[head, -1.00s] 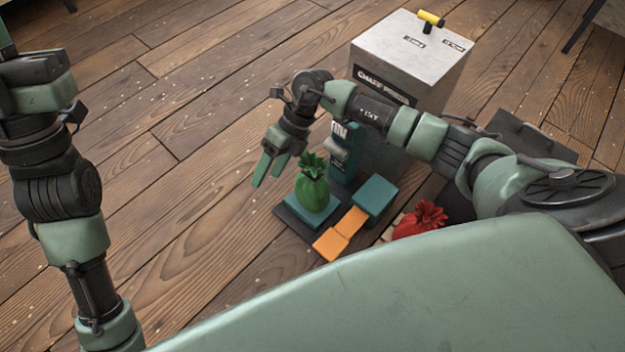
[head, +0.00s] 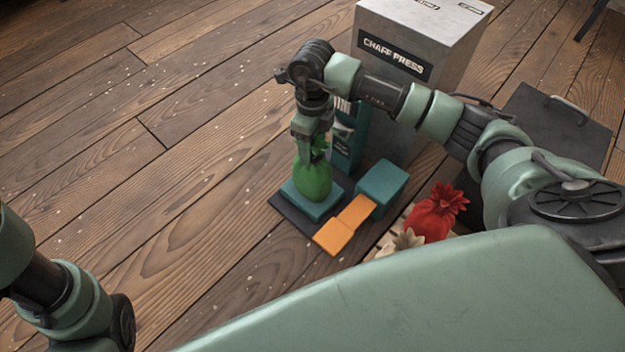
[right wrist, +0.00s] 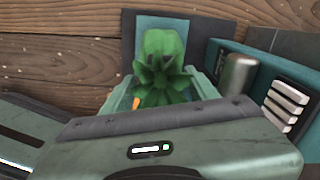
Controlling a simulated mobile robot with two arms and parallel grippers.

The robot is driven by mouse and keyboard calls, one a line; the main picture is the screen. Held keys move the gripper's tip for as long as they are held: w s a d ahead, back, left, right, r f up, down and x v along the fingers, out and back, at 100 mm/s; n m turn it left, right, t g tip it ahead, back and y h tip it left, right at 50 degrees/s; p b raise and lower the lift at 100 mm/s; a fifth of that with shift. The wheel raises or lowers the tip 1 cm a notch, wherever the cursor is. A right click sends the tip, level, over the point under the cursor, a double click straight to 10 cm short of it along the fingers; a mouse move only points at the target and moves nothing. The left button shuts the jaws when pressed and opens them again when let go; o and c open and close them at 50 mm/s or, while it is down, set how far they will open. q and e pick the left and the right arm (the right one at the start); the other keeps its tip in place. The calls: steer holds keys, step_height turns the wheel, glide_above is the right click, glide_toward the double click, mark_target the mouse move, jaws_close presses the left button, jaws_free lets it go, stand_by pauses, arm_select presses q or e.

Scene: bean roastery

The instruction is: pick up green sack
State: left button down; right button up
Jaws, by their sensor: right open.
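The green sack (head: 313,183) stands upright on a teal platform (head: 300,203) with a dark base. My right gripper (head: 312,150) is directly above it, pointing down, with its fingers at the sack's gathered top. In the right wrist view the green sack (right wrist: 163,70) lies between the two fingers (right wrist: 163,95), which are apart. I cannot tell whether a finger touches it. The sack's top is partly hidden by the gripper. My left arm shows at the lower left, but its gripper is out of view.
An orange piece (head: 343,226) and a teal block (head: 382,187) sit right of the platform. The grey chaff press (head: 420,60) stands behind. The floor to the left is clear.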

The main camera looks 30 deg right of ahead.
mark_target(313, 168)
step_height(313, 168, down, 3)
steer(key=shift+d+r+b, duration=0.1)
steer(key=shift+b, duration=0.65)
jaws_close()
stand_by(0.3)
steer(key=shift+r, duration=0.15)
stand_by(0.4)
